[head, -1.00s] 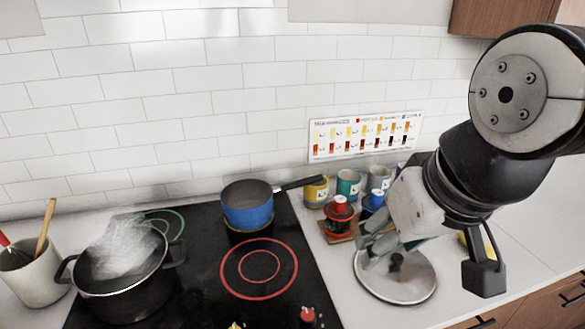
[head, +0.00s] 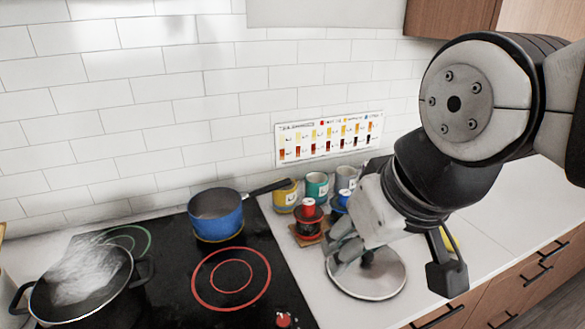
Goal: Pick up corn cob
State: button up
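A small yellow patch (head: 449,240) shows on the counter behind my wrist. It may be the corn cob, but my arm hides most of it and I cannot tell. My gripper (head: 340,248) points down and left over the glass lid (head: 385,284) on the counter right of the stove. Its fingers look apart, with nothing seen between them. The gripper is to the left of the yellow patch.
A black pot (head: 80,285) and a blue saucepan (head: 216,215) stand on the black cooktop (head: 190,265). Mugs, including a yellow one (head: 285,194), and red-topped shaker (head: 308,212) stand near the tiled wall. The counter at right (head: 500,225) looks clear.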

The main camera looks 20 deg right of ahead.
aim_at(448, 246)
jog(key=z, duration=1.15)
jog(key=i+l+u, duration=0.2)
jog(key=l, duration=0.15)
jog(key=l+u, duration=0.2)
jog(key=l, duration=0.2)
jog(key=i+l+u, duration=0.2)
jog(key=l, duration=0.25)
jog(key=k+j, duration=0.05)
